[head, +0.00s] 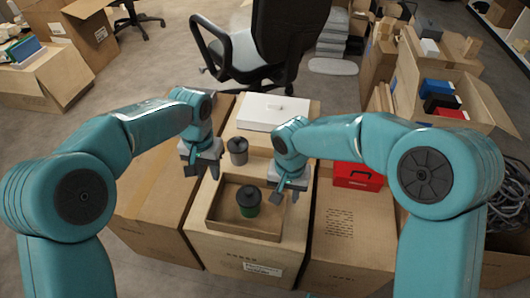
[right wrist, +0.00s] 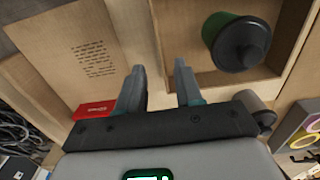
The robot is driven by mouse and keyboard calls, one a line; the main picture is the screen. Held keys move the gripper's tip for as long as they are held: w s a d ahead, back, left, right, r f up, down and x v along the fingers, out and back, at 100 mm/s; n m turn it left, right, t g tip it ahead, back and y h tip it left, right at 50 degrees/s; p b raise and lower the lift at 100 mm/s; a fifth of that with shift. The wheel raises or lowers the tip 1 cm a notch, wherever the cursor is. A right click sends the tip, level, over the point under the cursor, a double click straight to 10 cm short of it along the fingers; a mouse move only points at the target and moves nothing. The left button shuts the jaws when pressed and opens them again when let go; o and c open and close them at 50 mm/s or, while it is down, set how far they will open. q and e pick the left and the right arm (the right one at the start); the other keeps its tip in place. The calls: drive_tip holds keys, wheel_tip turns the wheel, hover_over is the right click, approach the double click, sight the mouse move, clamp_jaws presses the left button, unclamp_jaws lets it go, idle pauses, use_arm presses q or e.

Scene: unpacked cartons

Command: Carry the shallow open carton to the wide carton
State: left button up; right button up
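The shallow open carton (head: 215,220) lies on top of the middle closed carton (head: 205,245). A green canister with a dark lid (head: 249,200) stands in it; the canister also shows in the right wrist view (right wrist: 237,42). My left gripper (head: 200,173) is open and empty, above the shallow carton's left back corner. My right gripper (head: 288,190) is open at its right side. In the right wrist view its fingers (right wrist: 160,85) are apart, with the carton's side wall (right wrist: 165,45) lying between their lines, apparently not gripped. I cannot tell which carton is the wide one.
A grey canister (head: 237,150) and a white case (head: 273,112) are behind the shallow carton. A red box (head: 357,175) sits on the printed carton (head: 345,230) at right. Another closed carton (head: 150,205) is at left. An office chair (head: 265,45) stands behind.

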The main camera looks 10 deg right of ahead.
wheel_tip(320, 180, up, 4)
idle(0.7)
